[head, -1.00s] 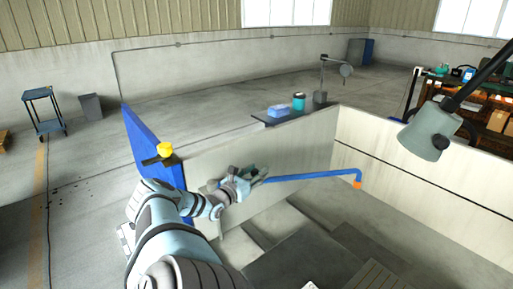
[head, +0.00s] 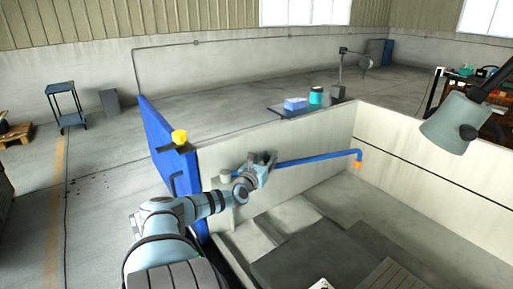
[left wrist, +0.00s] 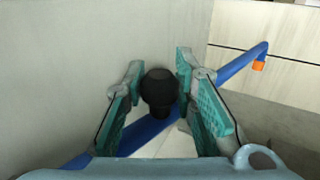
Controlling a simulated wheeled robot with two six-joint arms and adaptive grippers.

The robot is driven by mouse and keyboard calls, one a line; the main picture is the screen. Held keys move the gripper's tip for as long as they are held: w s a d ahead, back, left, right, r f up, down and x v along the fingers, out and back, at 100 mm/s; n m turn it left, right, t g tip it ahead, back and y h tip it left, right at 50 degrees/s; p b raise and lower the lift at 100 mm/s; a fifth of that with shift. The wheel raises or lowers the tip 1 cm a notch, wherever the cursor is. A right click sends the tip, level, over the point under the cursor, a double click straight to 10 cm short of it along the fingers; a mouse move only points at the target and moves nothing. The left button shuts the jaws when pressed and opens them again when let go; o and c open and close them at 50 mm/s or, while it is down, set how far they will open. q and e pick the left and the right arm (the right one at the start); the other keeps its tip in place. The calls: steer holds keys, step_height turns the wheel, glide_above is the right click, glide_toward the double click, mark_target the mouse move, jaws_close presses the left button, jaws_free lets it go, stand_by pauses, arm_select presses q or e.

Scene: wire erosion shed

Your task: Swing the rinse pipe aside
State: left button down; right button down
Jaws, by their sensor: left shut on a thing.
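The blue rinse pipe (head: 315,158) runs from near the left wall of the tank to the right, ending in a bent-down orange nozzle (head: 358,164). In the left wrist view the pipe (left wrist: 232,68) passes below and beyond a round black knob (left wrist: 160,88). My left gripper (head: 266,160) is at the pipe's left part, with its teal-padded fingers (left wrist: 158,90) shut on the knob. The pipe's pivot end is partly hidden by my gripper and arm. My right gripper is not in view.
Pale tank walls (head: 405,160) enclose the pipe; the back wall (head: 320,130) is close behind it. A grey lamp (head: 450,124) hangs at right. The tank's middle is clear above the dark plate (head: 310,260).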

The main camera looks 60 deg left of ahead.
arm_select(q)
steer(key=a+n+g+y+p, duration=0.1)
steer(key=a+n+g+y, duration=0.1)
steer(key=shift+w+a, duration=0.1)
steer(key=shift+a, duration=0.25)
steer(key=c, duration=1.3)
jaws_free()
steer(key=shift+d, duration=0.1)
steer(key=v, duration=1.2)
